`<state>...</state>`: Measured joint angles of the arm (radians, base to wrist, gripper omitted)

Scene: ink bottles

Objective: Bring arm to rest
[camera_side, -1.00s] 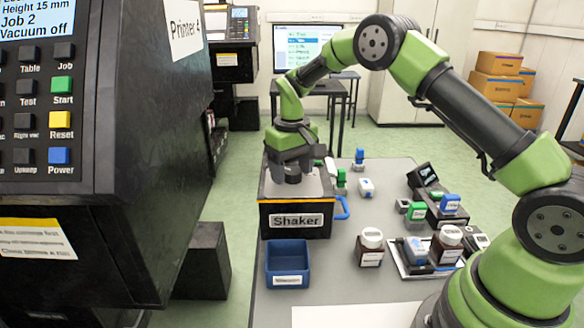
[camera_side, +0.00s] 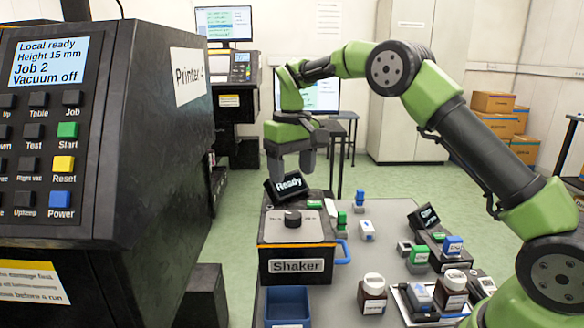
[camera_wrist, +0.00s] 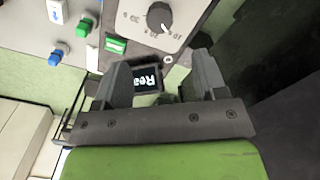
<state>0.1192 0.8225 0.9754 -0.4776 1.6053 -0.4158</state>
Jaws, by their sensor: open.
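My gripper (camera_side: 291,165) is raised above the shaker (camera_side: 297,248), a black box with a grey top and a dark knob (camera_side: 292,219). Its fingers are apart with nothing between them. The shaker's small display (camera_side: 288,186) reads "Ready" and stands behind the knob, just below my gripper. In the wrist view the open fingers (camera_wrist: 160,82) show with the display (camera_wrist: 146,79) seen beyond the gap. The knob (camera_wrist: 160,17) is at the top there, clear of the fingers.
A blue bin (camera_side: 288,306) stands in front of the shaker. White-capped ink bottles (camera_side: 373,294) (camera_side: 453,292) and stamps (camera_side: 452,246) stand to the right. The dark printer (camera_side: 150,150) fills the left side, its screen reading "Job 2, Vacuum off". Open air surrounds my raised gripper.

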